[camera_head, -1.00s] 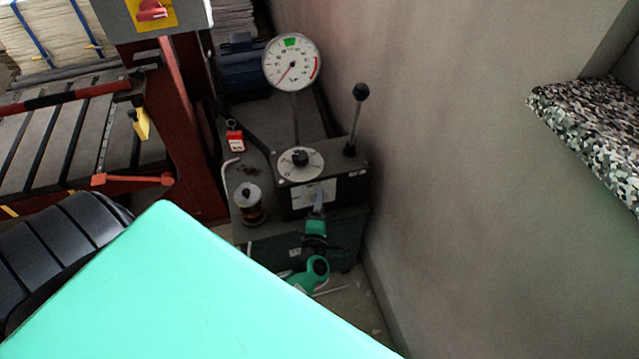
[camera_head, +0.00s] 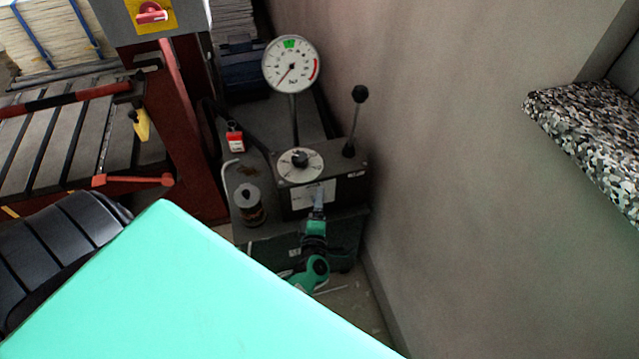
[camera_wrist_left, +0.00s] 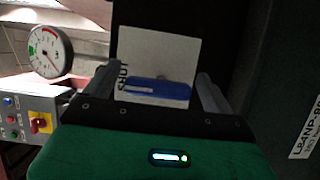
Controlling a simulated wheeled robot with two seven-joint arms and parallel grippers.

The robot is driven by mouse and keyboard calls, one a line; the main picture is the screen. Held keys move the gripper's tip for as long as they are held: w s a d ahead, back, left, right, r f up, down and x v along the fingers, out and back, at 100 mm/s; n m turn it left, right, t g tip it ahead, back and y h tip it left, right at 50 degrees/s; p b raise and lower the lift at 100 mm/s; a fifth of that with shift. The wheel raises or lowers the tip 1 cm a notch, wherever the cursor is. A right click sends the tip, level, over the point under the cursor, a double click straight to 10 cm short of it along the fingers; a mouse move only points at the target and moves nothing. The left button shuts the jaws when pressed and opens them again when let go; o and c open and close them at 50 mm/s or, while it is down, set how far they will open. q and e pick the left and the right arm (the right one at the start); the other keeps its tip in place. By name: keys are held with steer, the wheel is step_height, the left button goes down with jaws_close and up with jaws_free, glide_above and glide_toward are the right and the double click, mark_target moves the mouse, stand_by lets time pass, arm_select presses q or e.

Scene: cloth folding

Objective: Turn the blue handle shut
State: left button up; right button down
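The blue handle (camera_wrist_left: 158,88) lies across a pale plate (camera_wrist_left: 140,55) in the left wrist view, long side roughly level. My left gripper (camera_wrist_left: 158,92) is open, one finger on each side of the handle; I cannot tell whether either touches it. In the head view my left gripper (camera_head: 318,198) is small, in front of the pale plate on the dark box (camera_head: 345,188). The handle cannot be made out there. My right gripper is in neither view.
The box carries a round dial (camera_head: 300,162) and a black-knobbed lever (camera_head: 355,118). A gauge (camera_head: 291,64) stands above it. A metal canister (camera_head: 249,204) is at its left. A wall (camera_head: 460,170) rises close on the right.

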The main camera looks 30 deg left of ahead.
arm_select(q)
steer(key=shift+s+d, duration=0.1)
steer(key=shift+s, duration=0.15)
steer(key=b+v, duration=0.1)
steer(key=v, duration=1.2)
steer(key=shift+b, duration=0.3)
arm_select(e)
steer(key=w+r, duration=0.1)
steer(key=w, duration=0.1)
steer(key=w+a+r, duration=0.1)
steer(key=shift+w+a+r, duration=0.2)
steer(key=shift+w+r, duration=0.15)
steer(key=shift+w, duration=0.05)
arm_select(q)
steer(key=shift+s, duration=0.1)
